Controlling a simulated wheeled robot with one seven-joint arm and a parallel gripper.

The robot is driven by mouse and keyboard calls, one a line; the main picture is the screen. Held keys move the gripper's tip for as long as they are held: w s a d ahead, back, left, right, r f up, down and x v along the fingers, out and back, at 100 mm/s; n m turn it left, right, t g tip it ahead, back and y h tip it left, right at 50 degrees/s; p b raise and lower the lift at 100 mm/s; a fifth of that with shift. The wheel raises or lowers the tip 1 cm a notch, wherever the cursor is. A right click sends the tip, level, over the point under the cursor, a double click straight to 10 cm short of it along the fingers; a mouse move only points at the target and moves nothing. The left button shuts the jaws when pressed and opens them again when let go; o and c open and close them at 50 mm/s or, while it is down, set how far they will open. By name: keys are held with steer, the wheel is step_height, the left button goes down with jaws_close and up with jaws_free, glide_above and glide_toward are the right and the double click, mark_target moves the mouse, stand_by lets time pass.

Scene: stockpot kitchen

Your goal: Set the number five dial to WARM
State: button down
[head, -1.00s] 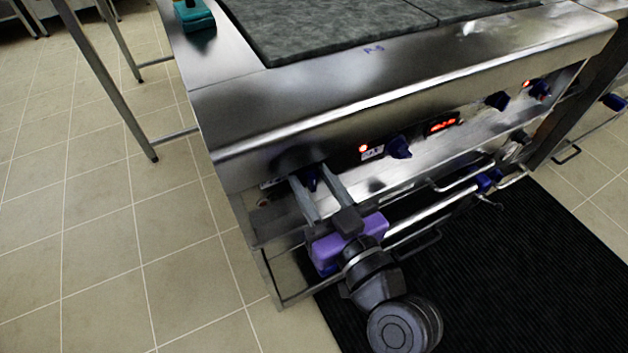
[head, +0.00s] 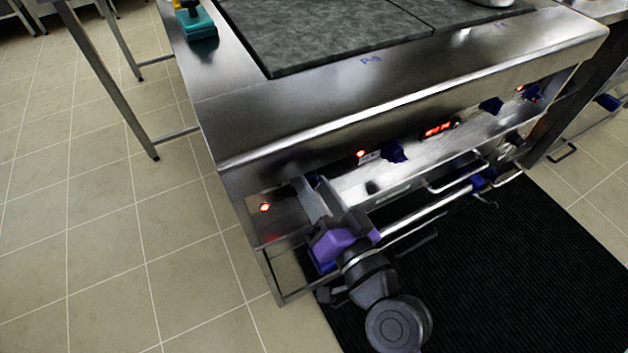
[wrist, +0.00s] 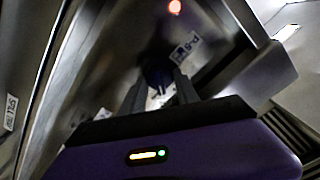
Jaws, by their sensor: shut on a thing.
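The dial at the left end of the stove's front panel shows as a dark blue knob (wrist: 157,74) between my fingers in the wrist view. A label that seems to read P-5 (wrist: 186,49) is beside it. In the head view only a sliver of this dial (head: 314,180) shows behind the fingers. My gripper (head: 312,190) is turned and shut on the dial, with its fingers reaching to the panel. A red indicator light (head: 265,207) left of the dial is lit; it also shows in the wrist view (wrist: 175,6). The dial's pointer and its WARM mark cannot be read.
Another blue dial (head: 394,152) with a lit red light is to the right, then a red display (head: 438,129) and more dials (head: 490,105). Rails and handles (head: 458,176) run below the panel. A black mat (head: 500,260) covers the floor in front.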

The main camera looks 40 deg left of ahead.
steer(key=shift+m+p, duration=0.7)
steer(key=shift+m, duration=1)
steer(key=shift+d+f, duration=0.1)
steer(key=c, duration=0.9)
jaws_free()
steer(key=v, duration=0.7)
steer(key=shift+s+d, duration=0.1)
steer(key=shift+d, duration=0.25)
